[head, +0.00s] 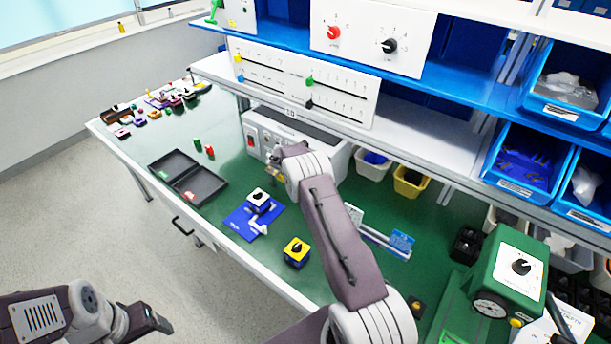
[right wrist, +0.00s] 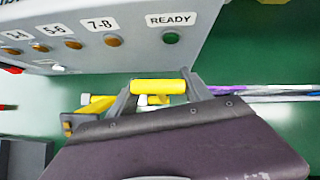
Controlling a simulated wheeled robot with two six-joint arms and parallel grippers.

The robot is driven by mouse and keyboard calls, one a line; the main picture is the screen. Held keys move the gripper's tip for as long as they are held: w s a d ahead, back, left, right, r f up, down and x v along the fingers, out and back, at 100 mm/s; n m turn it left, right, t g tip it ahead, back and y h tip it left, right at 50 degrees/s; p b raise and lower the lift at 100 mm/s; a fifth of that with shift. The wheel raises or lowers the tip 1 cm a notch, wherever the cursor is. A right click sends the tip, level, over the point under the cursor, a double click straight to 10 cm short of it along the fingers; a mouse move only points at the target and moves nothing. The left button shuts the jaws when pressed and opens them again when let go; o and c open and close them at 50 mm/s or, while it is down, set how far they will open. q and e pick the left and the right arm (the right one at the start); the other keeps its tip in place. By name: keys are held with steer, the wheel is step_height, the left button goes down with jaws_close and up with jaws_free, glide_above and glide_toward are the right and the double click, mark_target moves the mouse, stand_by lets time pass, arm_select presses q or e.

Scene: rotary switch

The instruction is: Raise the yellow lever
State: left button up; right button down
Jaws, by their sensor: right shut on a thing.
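A yellow lever handle (right wrist: 158,86) shows in the right wrist view as a short yellow bar lying across the picture, in front of the grey control box (right wrist: 110,38). My right gripper (right wrist: 160,92) is shut on this bar, with one finger at each side. In the head view my right gripper (head: 275,158) is at the front of the white control box (head: 328,150), and my own wrist and fingers hide most of the lever. My left gripper (head: 152,322) hangs at the lower left, away from the table; its finger opening is unclear.
A slider panel (head: 290,80) hangs above the box. A green machine (head: 508,275) stands at right.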

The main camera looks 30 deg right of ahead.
stand_by(0.9)
steer(key=c, duration=0.5)
jaws_free()
steer(key=shift+w+d, duration=0.1)
steer(key=shift+f, duration=0.1)
steer(key=v, duration=0.9)
steer(key=shift+b, duration=0.4)
